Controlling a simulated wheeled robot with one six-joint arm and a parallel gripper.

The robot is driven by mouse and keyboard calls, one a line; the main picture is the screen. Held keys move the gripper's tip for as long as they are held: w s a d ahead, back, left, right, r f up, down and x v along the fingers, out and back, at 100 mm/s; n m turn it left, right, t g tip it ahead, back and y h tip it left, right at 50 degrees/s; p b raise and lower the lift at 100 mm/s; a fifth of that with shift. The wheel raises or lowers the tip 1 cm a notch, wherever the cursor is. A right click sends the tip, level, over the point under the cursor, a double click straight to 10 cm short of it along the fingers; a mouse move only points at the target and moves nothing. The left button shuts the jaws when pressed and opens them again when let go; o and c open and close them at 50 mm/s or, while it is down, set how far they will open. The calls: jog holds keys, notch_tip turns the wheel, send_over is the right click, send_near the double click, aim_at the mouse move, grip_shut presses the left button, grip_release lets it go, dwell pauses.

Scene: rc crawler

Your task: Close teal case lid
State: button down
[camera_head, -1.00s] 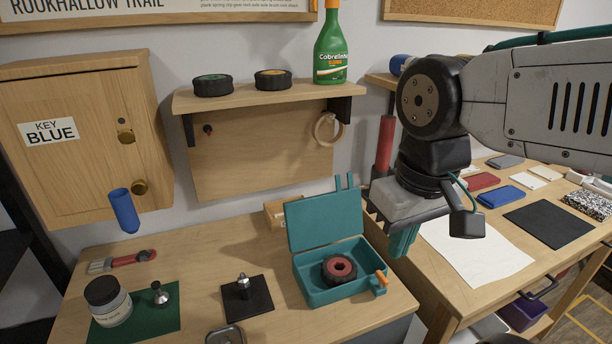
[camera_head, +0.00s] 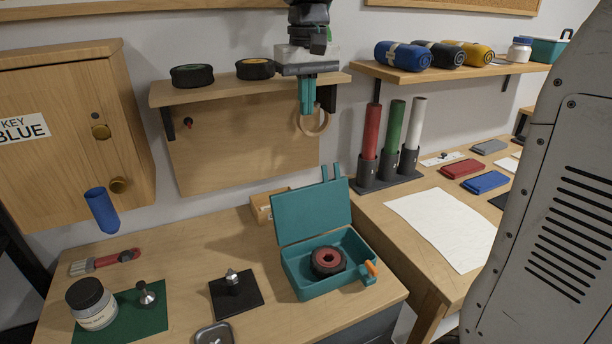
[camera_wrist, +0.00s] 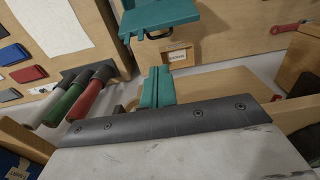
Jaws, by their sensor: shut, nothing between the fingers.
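The teal case (camera_head: 303,288) sits on the front wooden workbench, with its lid (camera_head: 312,212) standing open and leaning back. A black wheel with a red centre (camera_head: 328,261) lies inside the case. An orange-tipped latch (camera_head: 371,268) is at its right side. My gripper (camera_head: 307,108) has teal fingers and is shut and empty, pointing down. In the head view it appears above the lid, in front of the wall shelf, apart from the lid. In the wrist view the shut fingers (camera_wrist: 157,86) show below the lid (camera_wrist: 158,16), with a visible gap.
A small labelled wooden box (camera_head: 263,206) stands behind the lid. The wall shelf (camera_head: 222,91) holds two tyres, with a hanging ring (camera_head: 314,124) below. Red, green and white tubes (camera_head: 390,140) stand upright at right. A black mat with a metal part (camera_head: 236,292) lies left of the case.

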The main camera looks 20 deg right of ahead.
send_near(309, 200)
jog(key=w+d+f, duration=0.1)
jog(key=w+f, duration=0.3)
jog(key=f, duration=0.2)
jog(key=shift+s, duration=0.1)
